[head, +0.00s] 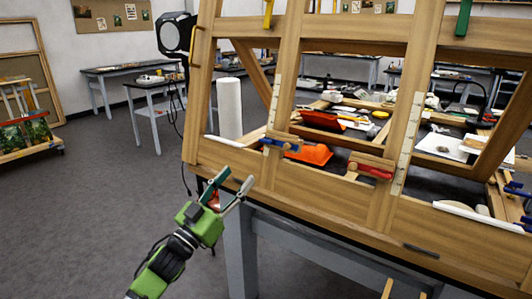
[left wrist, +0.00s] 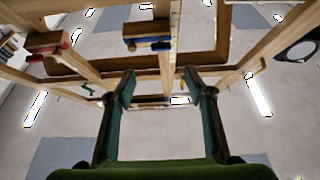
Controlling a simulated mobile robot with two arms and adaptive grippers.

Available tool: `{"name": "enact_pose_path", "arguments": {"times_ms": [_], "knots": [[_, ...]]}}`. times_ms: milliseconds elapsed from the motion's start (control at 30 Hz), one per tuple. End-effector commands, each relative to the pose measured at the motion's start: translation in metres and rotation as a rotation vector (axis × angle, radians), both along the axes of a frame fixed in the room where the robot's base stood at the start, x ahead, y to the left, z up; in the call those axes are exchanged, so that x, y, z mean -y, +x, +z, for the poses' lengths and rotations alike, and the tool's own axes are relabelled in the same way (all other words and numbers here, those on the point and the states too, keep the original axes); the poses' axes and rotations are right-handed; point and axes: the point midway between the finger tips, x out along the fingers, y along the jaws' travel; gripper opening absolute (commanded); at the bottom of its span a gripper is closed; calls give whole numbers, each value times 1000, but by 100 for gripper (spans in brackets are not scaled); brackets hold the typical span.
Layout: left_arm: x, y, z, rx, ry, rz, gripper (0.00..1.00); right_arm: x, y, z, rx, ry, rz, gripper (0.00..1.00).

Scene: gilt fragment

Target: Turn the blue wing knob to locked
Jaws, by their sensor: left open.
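The blue wing knob (head: 277,143) sits on a wooden block at the lower left of the upright wooden frame (head: 236,163). It also shows in the left wrist view (left wrist: 152,45), above and beyond my fingertips. Its exact turn is too small to tell. My left gripper (head: 231,183) is open and empty, in front of the frame's lower left corner. It is below and left of the blue knob, apart from it. In the left wrist view its two green fingers (left wrist: 160,76) are spread wide. My right gripper is not in view.
A red knob (head: 374,172) is on a block to the right of the blue one. Yellow (head: 268,14) and green (head: 463,17) parts are higher on the frame. Behind it are orange trays (head: 312,154) and a white roll (head: 229,108).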

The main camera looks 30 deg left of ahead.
Motion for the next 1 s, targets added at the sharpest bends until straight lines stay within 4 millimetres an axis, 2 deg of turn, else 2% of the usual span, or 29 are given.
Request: {"name": "enact_pose_path", "arguments": {"times_ms": [267, 700, 1000], "knots": [[4, 36, 17, 0, -1, 3, 49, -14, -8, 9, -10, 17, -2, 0], [14, 104, 44, -3, -2, 2, 49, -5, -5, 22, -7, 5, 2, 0], [17, 123, 50, -5, 0, 3, 49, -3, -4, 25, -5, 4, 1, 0]]}}
